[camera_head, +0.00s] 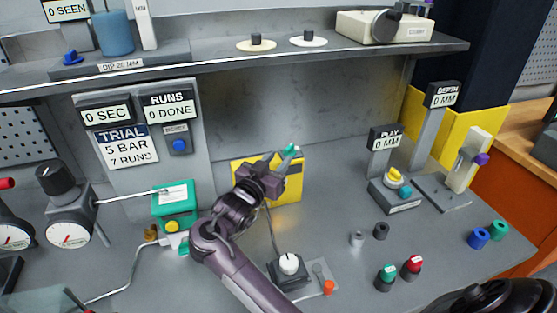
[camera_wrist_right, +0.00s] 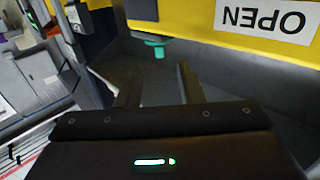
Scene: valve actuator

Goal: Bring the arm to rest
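My right arm rises from the bottom centre of the head view. Its gripper (camera_head: 277,163) is in front of a yellow box (camera_head: 292,187) on the grey bench. In the wrist view the two fingers of the right gripper (camera_wrist_right: 158,88) stand apart with nothing between them. A small teal knob (camera_wrist_right: 156,47) shows just beyond the fingertips, under the yellow box with its OPEN label (camera_wrist_right: 265,18). Teal also shows beside the fingertips in the head view (camera_head: 291,151). Whether a finger touches it I cannot tell.
A green box (camera_head: 175,203) and gauges (camera_head: 70,232) stand left of the arm. A white-knobbed dial (camera_head: 289,265) sits close on its right. Red and green buttons (camera_head: 412,267) and small cylinders (camera_head: 479,238) stand farther right. A shelf (camera_head: 230,62) overhangs the back.

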